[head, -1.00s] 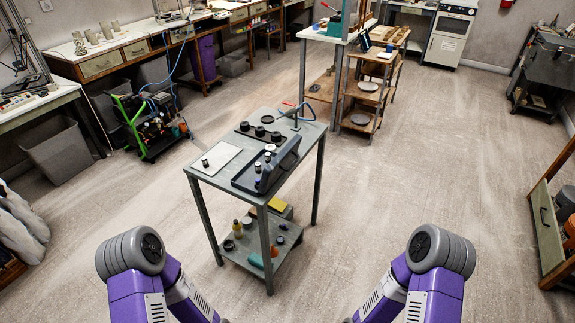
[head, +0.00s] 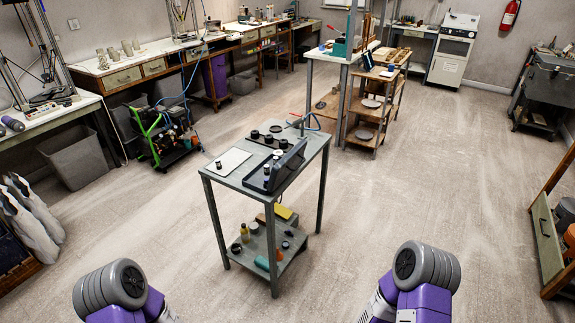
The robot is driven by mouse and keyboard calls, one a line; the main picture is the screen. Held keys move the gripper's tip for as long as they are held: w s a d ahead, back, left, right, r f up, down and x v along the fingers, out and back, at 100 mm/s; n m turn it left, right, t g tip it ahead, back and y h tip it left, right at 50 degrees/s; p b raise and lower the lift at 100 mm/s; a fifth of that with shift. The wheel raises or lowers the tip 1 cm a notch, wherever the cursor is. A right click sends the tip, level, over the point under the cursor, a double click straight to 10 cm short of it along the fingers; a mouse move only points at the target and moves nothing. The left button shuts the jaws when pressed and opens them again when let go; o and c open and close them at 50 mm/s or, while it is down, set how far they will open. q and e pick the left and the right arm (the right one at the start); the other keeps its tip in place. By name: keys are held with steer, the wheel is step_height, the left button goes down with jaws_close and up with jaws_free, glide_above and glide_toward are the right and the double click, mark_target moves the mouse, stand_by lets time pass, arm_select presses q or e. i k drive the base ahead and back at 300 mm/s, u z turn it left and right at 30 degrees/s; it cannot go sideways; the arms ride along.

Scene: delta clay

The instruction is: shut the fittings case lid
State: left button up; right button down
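The fittings case (head: 257,184) is a dark, shallow case on the top of a small grey metal table in the middle of the room. Its lid (head: 289,165) stands raised along the case's right side, so the case is open. Several small fittings stand in the case, and the lid hides part of the inside. Only the purple and grey upper parts of my two arms show at the bottom edge, well short of the table. Both grippers are outside the picture.
The small table (head: 231,184) also holds a pale board (head: 228,161), a dark tray with round parts and a blue hose. Its lower shelf carries bottles and boxes. Open floor surrounds it. A green-framed cart (head: 165,140) stands behind left; a wooden shelf unit (head: 368,108) stands behind right.

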mark_target(290, 163)
steer(key=u, duration=0.15)
steer(key=i, duration=1.15)
steer(key=z, duration=0.2)
